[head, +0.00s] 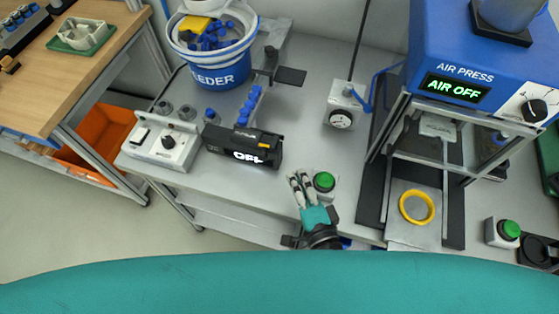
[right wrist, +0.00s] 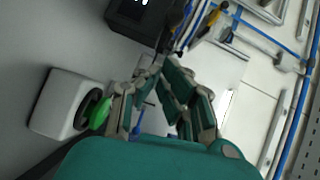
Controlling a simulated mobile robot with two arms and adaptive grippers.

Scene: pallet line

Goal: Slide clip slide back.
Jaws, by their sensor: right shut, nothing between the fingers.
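My right gripper (head: 301,182) is shut and empty. It is just left of a green push button (head: 324,181) at the table's front. The right wrist view shows its fingers (right wrist: 158,68) close together, with the green button (right wrist: 98,112) on its white box (right wrist: 66,103) beside them. A row of blue clips (head: 250,104) sits on a narrow track between the feeder bowl (head: 222,76) and a black unit (head: 241,146) with a lit display. I cannot tell which part is the clip slide. My left gripper is not in view.
A blue air press (head: 437,50) reading AIR OFF stands at right, with a yellow ring (head: 416,207) on its plate. A control box (head: 163,147) with a knob is at left. A gauge (head: 341,118) stands behind the right gripper. The table between gauge and black unit is clear.

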